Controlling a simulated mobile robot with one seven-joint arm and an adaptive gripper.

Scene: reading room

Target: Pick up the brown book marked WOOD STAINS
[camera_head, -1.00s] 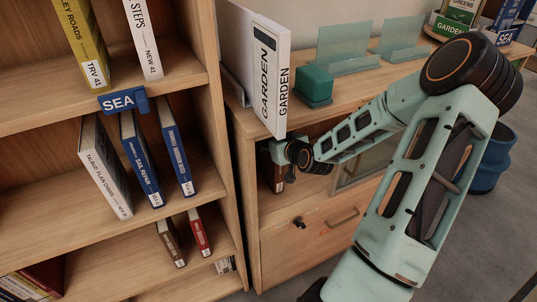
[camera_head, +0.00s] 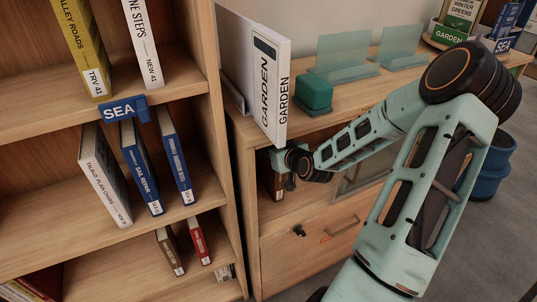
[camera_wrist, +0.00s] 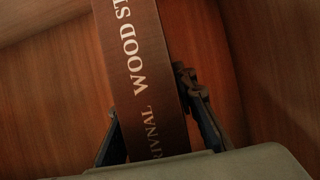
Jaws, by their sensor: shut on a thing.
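The brown book marked WOOD ST… (camera_wrist: 140,55) stands between my gripper's fingers in the wrist view, its spine lettering running lengthwise; the rest of the title is out of the picture. My gripper (camera_wrist: 160,125) is shut on it, one dark finger on each side. In the head view my gripper (camera_head: 280,160) is inside the opening of the low cabinet, below the white GARDEN book. A small part of the brown book (camera_head: 277,185) shows under the gripper there. The rest of it is hidden.
The white GARDEN book (camera_head: 270,85) stands at the cabinet top's left end, just above my wrist. A teal box (camera_head: 311,92) is beside it. The bookcase's side panel (camera_head: 232,180) is close on the left. Brown wood walls (camera_wrist: 55,90) surround the book.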

